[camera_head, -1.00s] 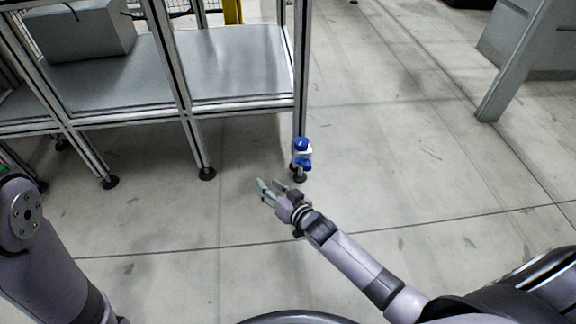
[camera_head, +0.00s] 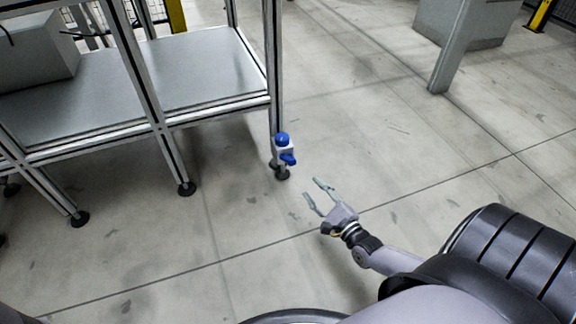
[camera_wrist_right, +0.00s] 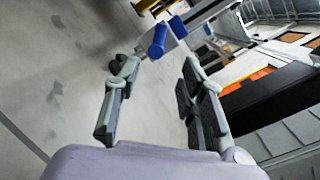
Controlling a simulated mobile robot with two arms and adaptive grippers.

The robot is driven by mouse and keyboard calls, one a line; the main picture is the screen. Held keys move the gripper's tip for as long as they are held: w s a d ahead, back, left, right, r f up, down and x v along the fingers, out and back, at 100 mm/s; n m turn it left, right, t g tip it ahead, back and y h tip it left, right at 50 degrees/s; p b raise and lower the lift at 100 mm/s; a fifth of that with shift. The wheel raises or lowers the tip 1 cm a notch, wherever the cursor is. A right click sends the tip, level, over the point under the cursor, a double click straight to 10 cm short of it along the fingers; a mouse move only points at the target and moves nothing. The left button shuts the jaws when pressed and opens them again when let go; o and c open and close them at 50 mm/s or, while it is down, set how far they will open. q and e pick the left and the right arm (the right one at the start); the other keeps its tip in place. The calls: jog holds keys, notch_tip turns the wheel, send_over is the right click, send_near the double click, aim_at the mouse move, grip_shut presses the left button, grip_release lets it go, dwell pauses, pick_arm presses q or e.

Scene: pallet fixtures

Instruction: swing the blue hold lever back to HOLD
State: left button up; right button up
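The blue hold lever (camera_head: 288,159) is on a small white fixture (camera_head: 277,150) with a blue round top (camera_head: 282,138), low on the corner leg of the metal frame. In the right wrist view the blue lever (camera_wrist_right: 158,38) shows beyond the fingers, near the blue top (camera_wrist_right: 179,27). My right gripper (camera_head: 314,188) is open and empty, in front of the lever and to its right, apart from it. In the right wrist view its two fingers (camera_wrist_right: 156,105) stand wide apart with floor between them. My left gripper is not in view.
The metal frame's shelf (camera_head: 205,75) stands at the left, with a grey box (camera_head: 38,52) on it. Its feet (camera_head: 187,188) rest on the floor. A grey post (camera_head: 452,50) stands at the back right. The floor right of the fixture is clear.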

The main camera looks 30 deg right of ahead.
aim_at(287, 160)
jog(key=w+b, duration=0.6)
jog(key=w, duration=0.7)
jog(key=shift+d+f, duration=0.1)
jog(key=shift+f, duration=0.05)
jog(key=shift+w, duration=0.45)
